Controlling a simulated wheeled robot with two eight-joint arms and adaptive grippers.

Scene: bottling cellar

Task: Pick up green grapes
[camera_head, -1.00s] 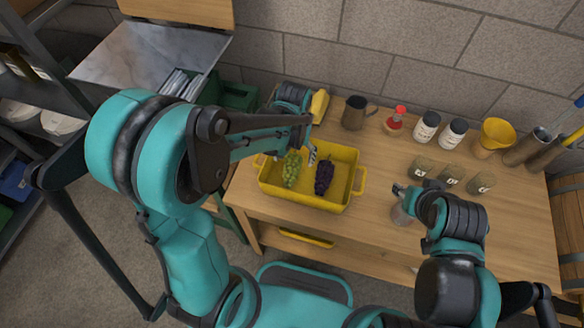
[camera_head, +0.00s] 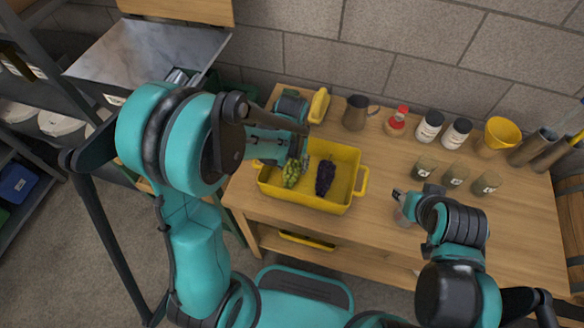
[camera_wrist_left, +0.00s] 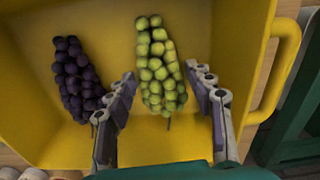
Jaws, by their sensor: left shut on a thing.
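The green grapes (camera_head: 290,176) lie in the yellow crate (camera_head: 322,207), on its left side. In the left wrist view the green grapes (camera_wrist_left: 157,62) are between the two fingers of my left gripper (camera_wrist_left: 162,84), stem towards me. My left gripper (camera_head: 302,165) reaches down into the crate and is shut on the bunch. It partly hides the bunch in the head view. My right gripper (camera_head: 400,197) is over the front middle of the table, right of the crate; its fingers are too small to read.
Dark purple grapes (camera_head: 325,178) lie just right of the green bunch. Behind the crate stand a dark jug (camera_head: 355,112), a red-capped bottle (camera_head: 396,122), two white jars and a yellow funnel (camera_head: 499,135). Three small labelled jars stand at the right.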

